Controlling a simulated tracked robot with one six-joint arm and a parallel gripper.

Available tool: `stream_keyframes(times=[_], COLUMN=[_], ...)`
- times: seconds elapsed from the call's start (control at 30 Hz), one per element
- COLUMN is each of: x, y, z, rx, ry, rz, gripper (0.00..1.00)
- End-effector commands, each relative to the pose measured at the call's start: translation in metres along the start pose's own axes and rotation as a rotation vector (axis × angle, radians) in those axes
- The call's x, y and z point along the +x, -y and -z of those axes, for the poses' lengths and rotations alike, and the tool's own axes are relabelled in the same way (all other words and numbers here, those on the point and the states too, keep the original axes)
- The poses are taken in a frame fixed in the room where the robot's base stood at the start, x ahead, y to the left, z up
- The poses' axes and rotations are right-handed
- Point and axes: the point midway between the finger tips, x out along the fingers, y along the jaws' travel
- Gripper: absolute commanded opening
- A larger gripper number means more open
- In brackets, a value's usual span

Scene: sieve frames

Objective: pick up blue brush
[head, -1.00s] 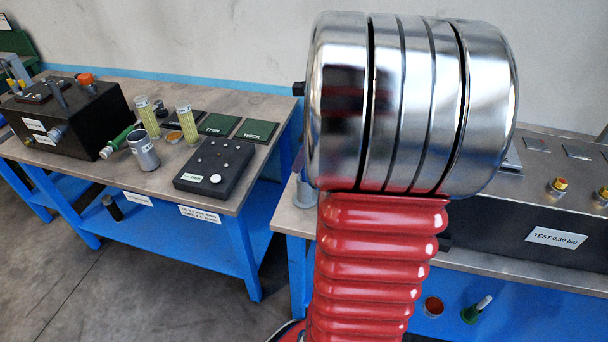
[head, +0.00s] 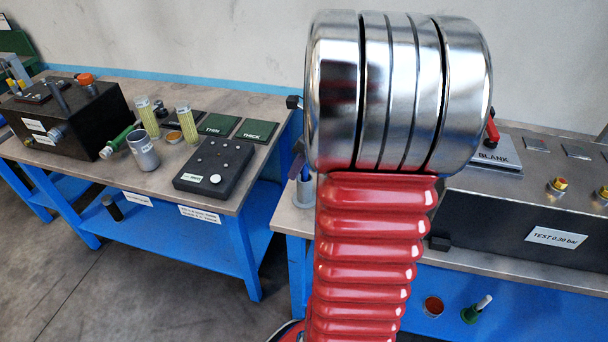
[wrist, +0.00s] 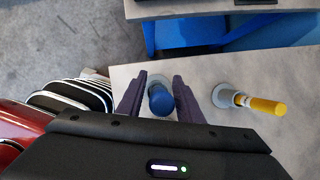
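The blue brush (wrist: 161,101) stands handle up in a small grey holder (wrist: 157,79) on the bench, seen from above in the wrist view. My gripper (wrist: 160,78) has its two dark purple fingers on either side of the blue handle. The fingers are apart, with narrow gaps showing between them and the handle, so it looks open around the brush. In the head view my arm hides most of the gripper; a grey holder (head: 303,191) shows at the bench's left edge.
A yellow-handled brush (wrist: 264,104) leans in another grey holder (wrist: 224,96) to the right in the wrist view. A black box marked TEST (head: 500,225) stands on the right bench. A second bench (head: 225,200) stands left, across a gap.

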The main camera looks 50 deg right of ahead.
Motion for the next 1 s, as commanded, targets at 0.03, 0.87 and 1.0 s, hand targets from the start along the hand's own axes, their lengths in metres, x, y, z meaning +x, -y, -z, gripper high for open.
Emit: stream_keyframes(times=[0.03,0.87,1.0], x=[0.000,-0.004,-0.017], y=[0.000,0.000,0.001], z=[0.000,-0.002,-0.008], rx=[0.000,-0.001,-0.002], ry=[0.000,0.001,0.002], rz=[0.000,0.001,0.003], gripper=[0.29,0.00,0.00])
